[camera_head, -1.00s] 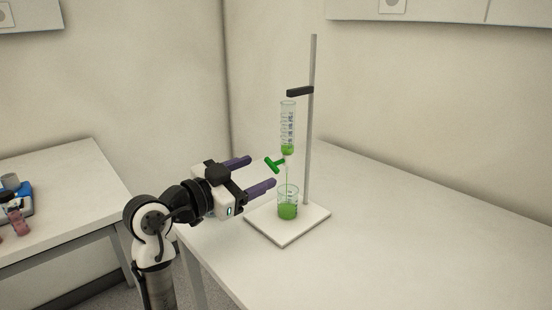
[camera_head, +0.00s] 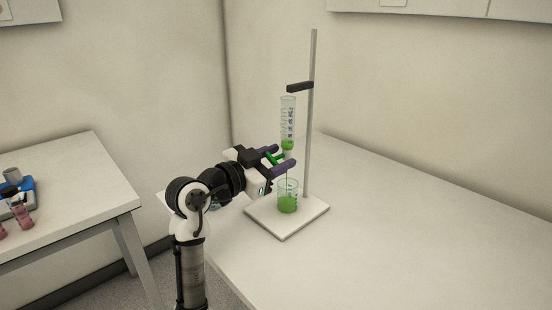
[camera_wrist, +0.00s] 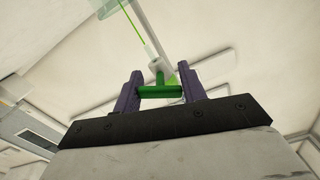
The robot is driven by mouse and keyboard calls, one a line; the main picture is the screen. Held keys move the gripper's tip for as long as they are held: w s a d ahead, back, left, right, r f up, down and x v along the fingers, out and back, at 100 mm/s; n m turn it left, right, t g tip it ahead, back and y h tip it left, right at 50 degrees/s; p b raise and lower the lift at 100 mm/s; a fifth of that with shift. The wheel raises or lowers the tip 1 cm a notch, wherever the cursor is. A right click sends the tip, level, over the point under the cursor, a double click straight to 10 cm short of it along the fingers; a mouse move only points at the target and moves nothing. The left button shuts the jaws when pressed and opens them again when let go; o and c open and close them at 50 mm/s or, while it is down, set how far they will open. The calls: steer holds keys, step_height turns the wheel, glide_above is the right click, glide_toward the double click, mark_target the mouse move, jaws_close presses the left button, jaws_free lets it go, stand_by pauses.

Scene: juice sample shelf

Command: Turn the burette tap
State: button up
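The burette (camera_head: 288,115) is a clear graduated tube with green liquid near its bottom, upright beside the stand's rod. Its green T-shaped tap (camera_head: 274,157) lies between the two purple fingers of my gripper (camera_head: 283,157). In the wrist view, the tap's green crossbar (camera_wrist: 160,91) spans most of the gap between the fingers (camera_wrist: 160,88). The fingers stand apart on both sides of it; whether they touch its ends is hard to tell. A beaker (camera_head: 288,204) with green liquid stands below the burette on the white stand base (camera_head: 282,228).
The stand's grey rod (camera_head: 312,120) with a black clamp (camera_head: 300,86) rises just right of the burette. The white table (camera_head: 400,240) is clear to the right. A second table (camera_head: 70,200) at left holds a blue item (camera_head: 22,190) and pink-filled vessels (camera_head: 20,216).

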steer(key=shift+c, duration=1.4)
steer(key=n+p, duration=0.1)
steer(key=n, duration=0.2)
steer(key=shift+r+n+p, duration=0.15)
steer(key=shift+n+p, duration=0.15)
steer(key=shift+p, duration=0.05)
steer(key=shift+n+p, duration=0.3)
steer(key=shift+n, duration=0.6)
steer(key=o, duration=1)
steer(key=shift+s, duration=0.1)
steer(key=b+v, duration=0.3)
steer(key=v, duration=1)
steer(key=shift+s+a, duration=0.25)
steer(key=shift+a, duration=0.05)
